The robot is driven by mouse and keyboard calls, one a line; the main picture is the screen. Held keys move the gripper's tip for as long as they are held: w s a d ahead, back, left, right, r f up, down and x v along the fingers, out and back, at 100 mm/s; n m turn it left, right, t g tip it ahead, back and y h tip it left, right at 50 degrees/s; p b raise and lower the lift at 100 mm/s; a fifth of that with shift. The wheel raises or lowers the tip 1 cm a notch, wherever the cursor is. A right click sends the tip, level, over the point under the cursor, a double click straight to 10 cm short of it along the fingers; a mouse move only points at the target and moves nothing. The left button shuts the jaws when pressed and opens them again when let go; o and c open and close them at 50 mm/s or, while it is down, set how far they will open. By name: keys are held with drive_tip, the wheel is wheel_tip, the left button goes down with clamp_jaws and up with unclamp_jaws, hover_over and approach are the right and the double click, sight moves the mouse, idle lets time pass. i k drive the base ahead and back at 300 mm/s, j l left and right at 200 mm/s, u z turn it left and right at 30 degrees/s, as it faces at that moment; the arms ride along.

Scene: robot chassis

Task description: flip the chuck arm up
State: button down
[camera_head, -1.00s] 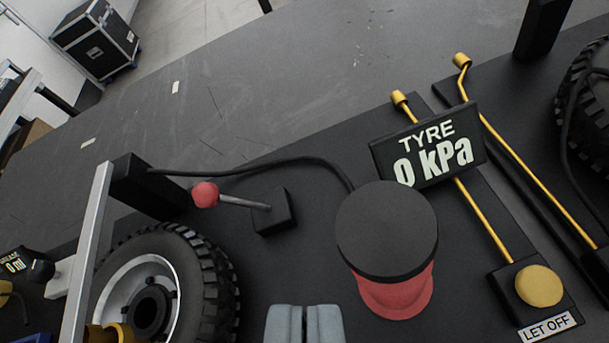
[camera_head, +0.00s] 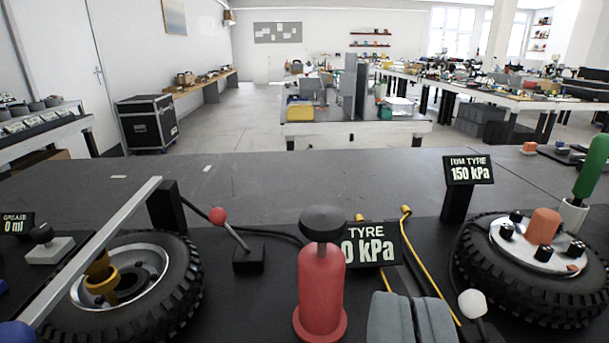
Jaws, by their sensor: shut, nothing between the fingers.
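No part is marked as the chuck arm, and I cannot tell for sure which one it is. A lever with a red ball (camera_head: 231,229) leans up to the left from a small black block. A long silver bar (camera_head: 98,243) slants across the left tyre (camera_head: 178,285), beside a black post. A white ball knob (camera_head: 473,304) is at the lower right, its base cut off. My gripper (camera_head: 412,318) shows as two grey fingers together at the bottom, shut and empty. It is right of the red cylinder and apart from the red-ball lever.
The red cylinder (camera_head: 320,290) with a black cap stands before the TYRE 0 kPa sign (camera_head: 372,246). Yellow rods (camera_head: 428,258) lie right of it. The RIM TYRE 150 kPa sign (camera_head: 469,170) stands behind the right tyre (camera_head: 525,275). Bare bench (camera_head: 290,185) lies behind.

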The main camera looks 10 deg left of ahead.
sight(93, 261)
drive_tip(key=k+u, duration=0.1)
drive_tip(key=u, duration=0.25)
drive_tip(key=k+j+u, duration=0.1)
drive_tip(key=u, duration=0.25)
drive_tip(key=j+u, duration=0.15)
drive_tip(key=u, duration=0.15)
drive_tip(key=k, duration=0.05)
